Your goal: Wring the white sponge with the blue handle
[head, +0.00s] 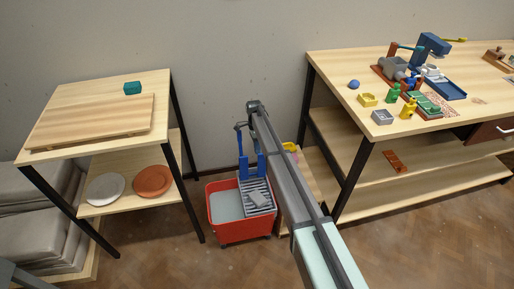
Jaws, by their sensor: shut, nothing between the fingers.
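A red bucket (241,231) stands on the floor between the two tables, with pale grey water or lining inside. A grey ribbed wringer tray (261,209) sits at its right side. A small pale grey-white block, apparently the sponge (257,198), lies on the ribs. A blue upright handle (243,167) rises behind the tray; another blue upright is partly hidden by my arm. My gripper (240,126) is small and dark at the arm's far end, by the top of the blue handle. It is shut and empty; whether it touches the handle cannot be told.
A small table (65,92) at left bears a board and a teal block, with plates on its shelf. A long workbench (335,62) at right carries several small coloured objects. Grey cushions or sacks are stacked at far left. Open floor lies in front of the bucket.

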